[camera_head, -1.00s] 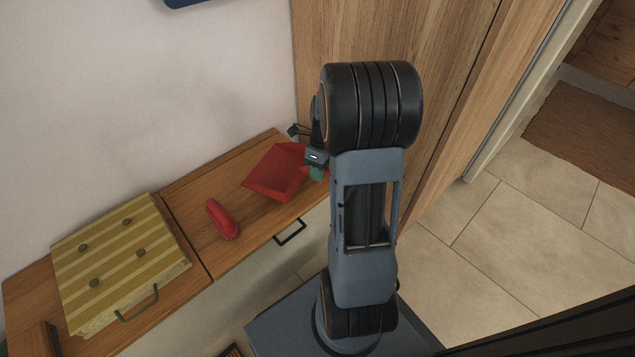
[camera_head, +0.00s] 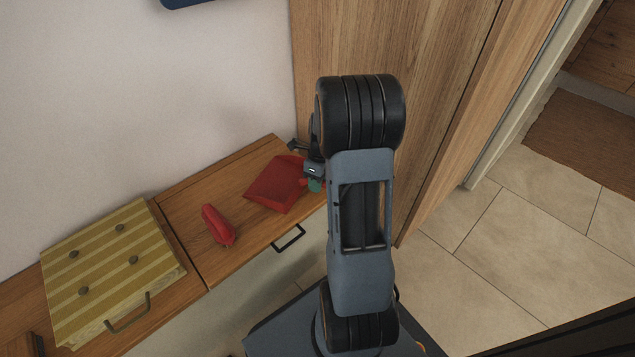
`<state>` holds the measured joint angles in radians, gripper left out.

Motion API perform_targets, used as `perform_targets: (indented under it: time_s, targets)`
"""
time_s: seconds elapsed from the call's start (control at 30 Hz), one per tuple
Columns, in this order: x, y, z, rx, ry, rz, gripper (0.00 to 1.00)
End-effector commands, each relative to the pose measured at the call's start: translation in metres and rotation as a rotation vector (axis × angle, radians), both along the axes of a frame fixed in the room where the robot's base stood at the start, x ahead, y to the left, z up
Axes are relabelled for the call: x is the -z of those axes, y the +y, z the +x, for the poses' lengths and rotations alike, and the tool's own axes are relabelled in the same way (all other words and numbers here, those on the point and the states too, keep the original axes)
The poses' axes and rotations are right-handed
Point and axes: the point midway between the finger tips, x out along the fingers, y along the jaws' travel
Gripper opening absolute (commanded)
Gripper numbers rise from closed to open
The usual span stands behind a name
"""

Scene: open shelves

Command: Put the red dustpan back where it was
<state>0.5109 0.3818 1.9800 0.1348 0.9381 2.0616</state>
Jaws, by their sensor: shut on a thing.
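The red dustpan (camera_head: 275,184) is over the right part of the wooden cabinet top (camera_head: 185,207), near its right end. I cannot tell whether it touches the wood. My gripper (camera_head: 308,180) is shut on the dustpan at its right side, by the handle end. The arm hides part of the gripper and most of the handle. A red brush-like object (camera_head: 217,225) lies on the cabinet top to the left of the dustpan, apart from it.
A yellow striped box (camera_head: 115,270) with dark knobs and a handle sits on the left part of the cabinet. A tall wooden panel (camera_head: 385,50) stands right behind the arm. A drawer handle (camera_head: 289,238) juts from the cabinet front. Tiled floor (camera_head: 480,250) lies open at right.

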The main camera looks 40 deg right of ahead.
Motion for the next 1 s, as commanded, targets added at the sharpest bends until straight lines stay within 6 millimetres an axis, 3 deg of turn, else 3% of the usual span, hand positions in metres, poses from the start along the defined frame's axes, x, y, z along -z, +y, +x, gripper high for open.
perform_targets:
  time_s: [0.03,0.07,0.3,0.63,1.0]
  targets:
    - [0.002,0.0,0.0,0.0,0.0,0.0,0.0]
    - [0.001,0.0,0.0,0.0,0.0,0.001,0.25]
    - [0.001,0.0,0.0,0.0,0.0,0.001,0.48]
    - [-0.006,-0.001,0.0,0.0,0.0,0.0,0.48]
    - [-0.074,-0.012,0.006,0.0,-0.002,-0.001,0.48]
